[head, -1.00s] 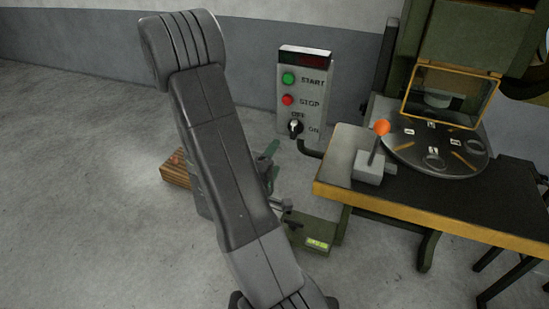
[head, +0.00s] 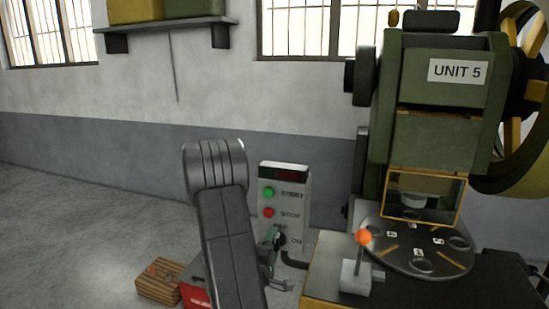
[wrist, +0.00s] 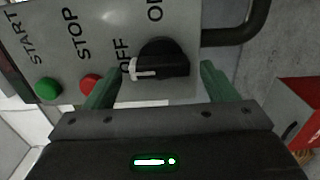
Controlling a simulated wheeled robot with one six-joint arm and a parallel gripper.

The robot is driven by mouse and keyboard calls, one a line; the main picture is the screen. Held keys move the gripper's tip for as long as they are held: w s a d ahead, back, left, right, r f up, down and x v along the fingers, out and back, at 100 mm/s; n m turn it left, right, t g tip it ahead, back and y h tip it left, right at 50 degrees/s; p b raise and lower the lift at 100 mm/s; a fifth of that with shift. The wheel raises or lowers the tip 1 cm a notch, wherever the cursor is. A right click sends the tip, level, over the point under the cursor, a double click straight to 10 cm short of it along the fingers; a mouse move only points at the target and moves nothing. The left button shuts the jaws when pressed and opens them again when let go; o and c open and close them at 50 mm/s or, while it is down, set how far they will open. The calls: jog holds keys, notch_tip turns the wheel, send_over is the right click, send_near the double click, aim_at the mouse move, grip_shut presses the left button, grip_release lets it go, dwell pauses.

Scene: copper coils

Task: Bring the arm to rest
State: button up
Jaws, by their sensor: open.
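My gripper (head: 273,246) is in front of the lower part of the grey control panel (head: 296,205) in the head view. In the wrist view its two green fingers (wrist: 163,72) stand apart, with the black rotary knob (wrist: 165,62) between them in the picture and nothing held. I cannot tell whether they touch the knob. The knob's white mark points towards the OFF label. My arm rises in a bend left of the panel and hides part of the floor.
A press marked UNIT 5 (head: 440,75) stands right, with a round dial plate (head: 400,250) and an orange-knobbed lever (head: 363,238) on its table. A wooden crate (head: 158,290) and red box (head: 196,285) are low left. Left floor is open.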

jog(key=shift+w+d, duration=0.1)
jog(key=shift+w, duration=0.3)
jog(key=v, duration=1.4)
jog(key=w+d+m+b, duration=0.1)
jog(key=w+m, duration=0.2)
jog(key=w, duration=0.1)
jog(key=w+d+m+b, duration=0.1)
jog(key=w+d+m, duration=0.1)
jog(key=w+m, duration=0.1)
jog(key=w+d+m+b, duration=0.1)
jog(key=w+m, duration=0.2)
jog(key=w, duration=0.3)
jog(key=shift+d+r, duration=0.15)
jog(key=shift+d, duration=0.1)
jog(key=m, duration=0.5)
jog(key=shift+d, duration=0.1)
jog(key=shift+d+m, duration=0.1)
jog(key=shift+m, duration=1.9)
